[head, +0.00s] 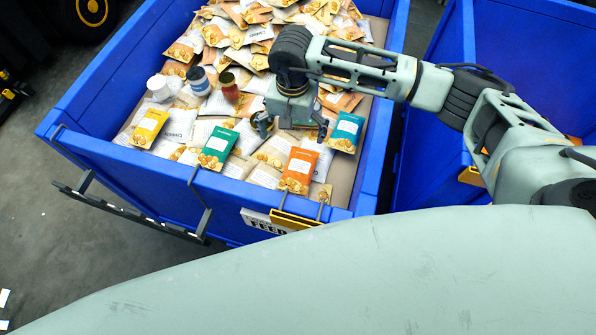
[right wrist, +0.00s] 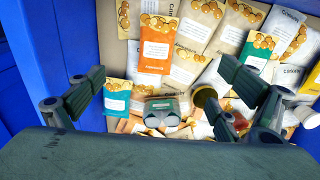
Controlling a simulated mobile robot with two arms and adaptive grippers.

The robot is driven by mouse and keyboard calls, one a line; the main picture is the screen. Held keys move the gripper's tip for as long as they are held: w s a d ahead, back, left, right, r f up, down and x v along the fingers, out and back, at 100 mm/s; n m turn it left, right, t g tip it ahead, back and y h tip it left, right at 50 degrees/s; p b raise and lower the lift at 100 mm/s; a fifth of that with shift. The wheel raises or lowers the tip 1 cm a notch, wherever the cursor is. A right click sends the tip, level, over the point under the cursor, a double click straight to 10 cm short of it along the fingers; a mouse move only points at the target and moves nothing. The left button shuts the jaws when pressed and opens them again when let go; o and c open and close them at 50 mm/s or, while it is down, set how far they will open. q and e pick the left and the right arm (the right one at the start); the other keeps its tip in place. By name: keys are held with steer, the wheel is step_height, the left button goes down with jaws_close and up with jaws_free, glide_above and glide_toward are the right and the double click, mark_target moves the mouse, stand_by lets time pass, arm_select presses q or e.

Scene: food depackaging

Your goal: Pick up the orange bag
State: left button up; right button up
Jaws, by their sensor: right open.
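The orange bag (head: 298,171) lies on the heap near the front wall of the blue bin (head: 130,165), label side up. It also shows in the right wrist view (right wrist: 156,45), at the upper middle. My right gripper (head: 292,125) hangs over the heap, behind the orange bag and apart from it. In the right wrist view its fingers (right wrist: 160,85) are spread, with nothing held between them. My left gripper is in neither view.
A teal bag (head: 346,132), a green bag (head: 217,149) and a yellow bag (head: 149,127) lie nearby. Several jars, one white (head: 159,87), rest on the left of the heap. Many beige packets (head: 250,35) fill the bin. Another blue bin (head: 530,45) stands right.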

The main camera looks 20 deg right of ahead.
steer(key=b, duration=1.4)
glide_above(297, 174)
steer(key=f, duration=1.5)
steer(key=shift+a+f, duration=0.35)
steer(key=shift+a, duration=0.05)
steer(key=shift+f, duration=0.45)
steer(key=f, duration=0.2)
steer(key=f+p, duration=0.1)
steer(key=f, duration=0.1)
steer(key=f+p, duration=0.1)
steer(key=f, duration=0.1)
steer(key=shift+d+f, duration=0.15)
steer(key=shift+d, duration=0.15)
steer(key=shift+w+f, duration=0.1)
steer(key=shift+f, duration=0.2)
steer(key=shift+c, duration=0.4)
steer(key=c, duration=1.1)
